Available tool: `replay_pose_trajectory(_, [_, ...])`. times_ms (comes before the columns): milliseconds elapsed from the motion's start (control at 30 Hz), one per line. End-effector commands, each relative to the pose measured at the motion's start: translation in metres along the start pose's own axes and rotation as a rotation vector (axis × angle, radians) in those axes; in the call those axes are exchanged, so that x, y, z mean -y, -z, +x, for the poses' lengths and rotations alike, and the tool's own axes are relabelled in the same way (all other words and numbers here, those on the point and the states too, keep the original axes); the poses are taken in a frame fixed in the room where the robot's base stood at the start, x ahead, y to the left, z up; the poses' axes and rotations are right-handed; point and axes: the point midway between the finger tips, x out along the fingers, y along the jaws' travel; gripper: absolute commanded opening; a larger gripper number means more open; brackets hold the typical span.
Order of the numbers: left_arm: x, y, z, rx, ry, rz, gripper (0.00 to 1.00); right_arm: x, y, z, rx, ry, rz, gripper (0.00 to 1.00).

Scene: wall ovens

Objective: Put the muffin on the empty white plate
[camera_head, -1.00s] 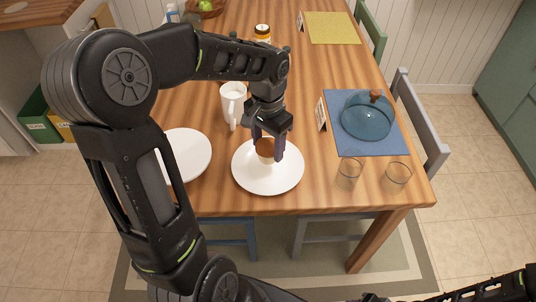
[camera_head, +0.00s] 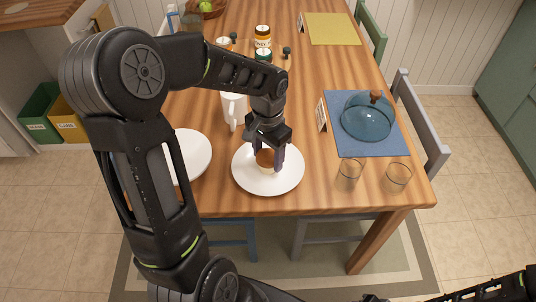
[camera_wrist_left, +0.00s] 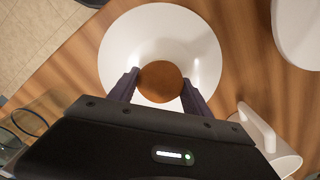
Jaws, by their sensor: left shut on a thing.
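The brown muffin (camera_head: 265,160) is between the fingers of my left gripper (camera_head: 268,162), which is shut on it. The muffin also shows in the left wrist view (camera_wrist_left: 160,82), its round brown top between the two fingertips. They are over the middle of a white plate (camera_head: 250,185), which also shows in the left wrist view (camera_wrist_left: 160,25). Whether the muffin's base touches the plate cannot be told. A second white plate (camera_head: 196,155) lies to the left, partly hidden by my arm; the part that shows is bare. Only part of my right arm shows at the bottom right.
A white mug (camera_head: 233,110) stands just behind the plate. Jars (camera_head: 263,38) stand farther back. Two clear glasses (camera_head: 349,172) (camera_head: 398,176) stand near the front right, by a blue mat (camera_head: 385,145) with a glass dome (camera_head: 367,122). Bare table lies between plate and glasses.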

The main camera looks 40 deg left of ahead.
Motion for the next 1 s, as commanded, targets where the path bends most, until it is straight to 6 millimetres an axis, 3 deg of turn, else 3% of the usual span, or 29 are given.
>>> replay_pose_trajectory(33, [0.0,0.0,0.003,0.0,0.0,0.0,0.34,-0.001,0.0,0.003,0.0,0.0,0.0,0.36])
replay_pose_trajectory(67, [0.0,0.0,0.002,0.0,0.0,0.0,0.58,-0.001,0.0,0.002,0.0,0.0,0.0,0.36])
replay_pose_trajectory(300, [0.0,0.0,0.002,0.0,0.0,0.0,0.78,-0.001,0.0,0.001,0.0,0.0,0.0,0.36])
replay_pose_trajectory(700, [0.0,0.0,-0.005,-0.001,0.001,0.0,0.79,0.001,0.0,-0.002,0.0,0.0,0.0,0.36])
replay_pose_trajectory(867, [0.001,0.001,-0.026,-0.004,0.002,0.0,0.79,0.001,0.0,-0.002,0.0,0.0,0.0,0.36])
replay_pose_trajectory(1000, [0.0,0.001,-0.055,-0.005,0.002,0.0,0.79,0.001,0.0,-0.004,0.0,0.0,0.0,0.36])
